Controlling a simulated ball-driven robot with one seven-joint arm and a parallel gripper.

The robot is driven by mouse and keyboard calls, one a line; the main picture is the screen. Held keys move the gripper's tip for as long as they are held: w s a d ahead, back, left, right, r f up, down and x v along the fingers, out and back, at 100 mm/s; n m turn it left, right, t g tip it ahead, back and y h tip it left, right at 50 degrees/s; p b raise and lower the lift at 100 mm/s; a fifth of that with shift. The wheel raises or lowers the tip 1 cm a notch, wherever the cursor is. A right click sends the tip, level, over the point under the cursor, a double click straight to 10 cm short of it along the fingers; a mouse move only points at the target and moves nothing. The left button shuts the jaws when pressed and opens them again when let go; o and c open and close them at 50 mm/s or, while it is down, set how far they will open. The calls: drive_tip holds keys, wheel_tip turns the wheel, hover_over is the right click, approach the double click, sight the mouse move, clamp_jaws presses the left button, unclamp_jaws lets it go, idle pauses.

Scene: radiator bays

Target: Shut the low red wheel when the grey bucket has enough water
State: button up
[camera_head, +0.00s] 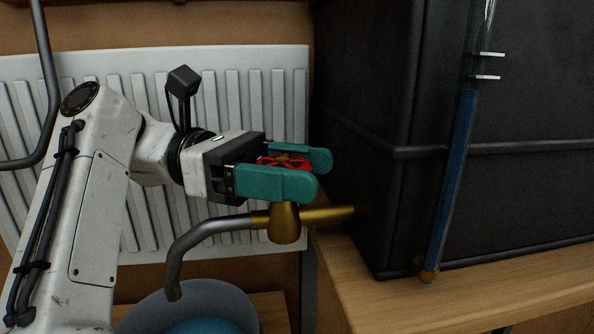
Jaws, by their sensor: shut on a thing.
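The red wheel (284,161) sits on top of a brass tap (284,222) that comes out of the black tank (370,150). My gripper (318,172) has green fingers, one on each side of the wheel, and is shut on it. The near finger hides part of the wheel. A grey spout (190,246) bends down from the tap to above the grey bucket (236,299) at the bottom. Blue water (203,326) shows inside the bucket. Its full level cannot be told, as the frame cuts the bucket off. No stream is clearly visible below the spout.
A sight tube (452,180) with blue liquid runs up the tank front, with two pale marks (487,77) above the liquid's top. A white radiator (285,95) stands behind my arm. The tank rests on a wooden bench (440,300). A dark pipe (48,90) curves at upper left.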

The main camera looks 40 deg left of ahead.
sight(297, 164)
drive_tip(key=o, duration=1.1)
drive_tip(key=shift+r, duration=0.35)
wheel_tip(297, 164, up, 2)
drive_tip(key=shift+r, duration=0.15)
drive_tip(key=s+d+r, duration=0.2)
drive_tip(key=s+r, duration=0.1)
drive_tip(key=s, duration=0.1)
drive_tip(key=s+d+r, duration=0.2)
drive_tip(key=s+r, duration=0.1)
drive_tip(key=s, duration=0.1)
drive_tip(key=s+d+r+b, duration=0.1)
drive_tip(key=s+d+r, duration=0.2)
drive_tip(key=s+r, duration=0.1)
